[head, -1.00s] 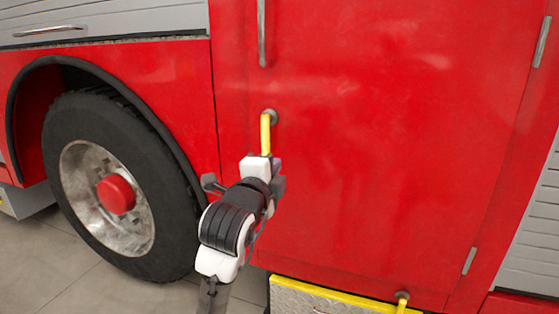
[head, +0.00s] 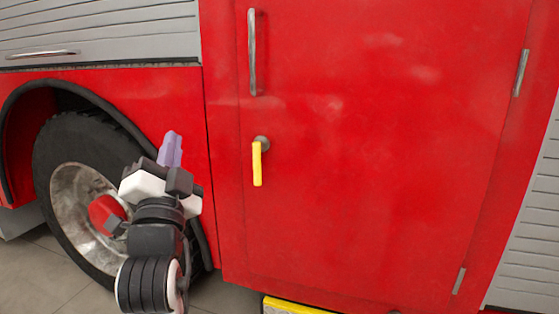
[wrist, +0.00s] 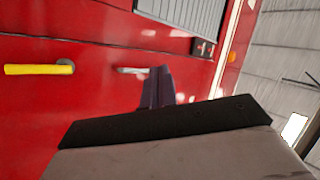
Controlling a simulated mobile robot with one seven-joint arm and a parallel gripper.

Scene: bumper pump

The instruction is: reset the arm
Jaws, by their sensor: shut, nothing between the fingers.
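My gripper (head: 170,150) is in front of the red truck side, left of the door, with its purple fingers pointing up and together. It is shut and empty. In the wrist view its dark purple fingers (wrist: 157,88) also show close together against the red panel. The yellow handle (head: 257,163) hangs straight down on the red door, to the right of my gripper and apart from it. In the wrist view the yellow handle (wrist: 35,69) lies at the left edge, away from the fingers.
The red door (head: 380,150) has a silver grab bar (head: 252,52) above the yellow handle. The truck wheel (head: 85,190) is behind my arm on the left. A yellow-edged step (head: 290,306) sits at the bottom. Grey shutters flank the red panels.

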